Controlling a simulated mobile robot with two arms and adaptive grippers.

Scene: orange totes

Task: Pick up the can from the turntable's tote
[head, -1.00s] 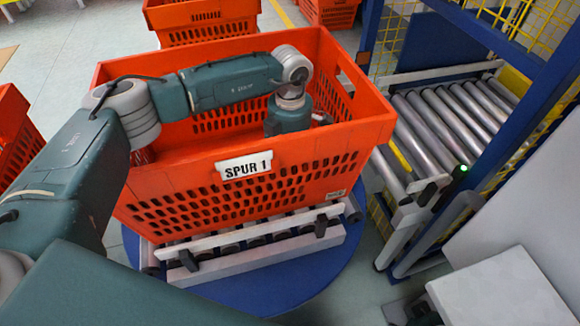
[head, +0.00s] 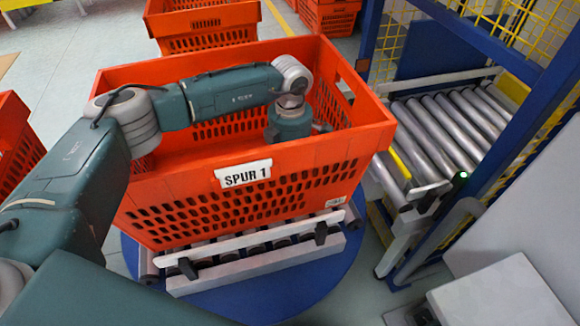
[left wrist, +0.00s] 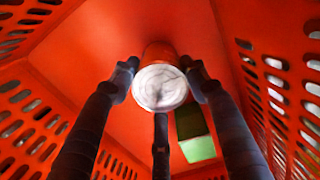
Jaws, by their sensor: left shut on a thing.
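The turntable's orange tote (head: 340,148), labelled SPUR 1, sits on rollers on the blue turntable (head: 300,290). My left arm reaches over its left side, and the wrist points down inside the tote. In the head view the tote's front wall hides my left gripper's fingertips and the can. In the left wrist view, the left gripper's (left wrist: 160,72) three dark fingers are shut around the can (left wrist: 160,90), which has a pale round end and a red-orange body. I cannot tell whether the can touches the tote floor. My right gripper is not in view.
A green box-like thing (left wrist: 194,133) lies in the tote close beside the can. The tote walls surround the gripper closely. A roller conveyor (head: 455,125) with a blue frame stands at the right. Other orange totes (head: 205,25) stand behind and at the left.

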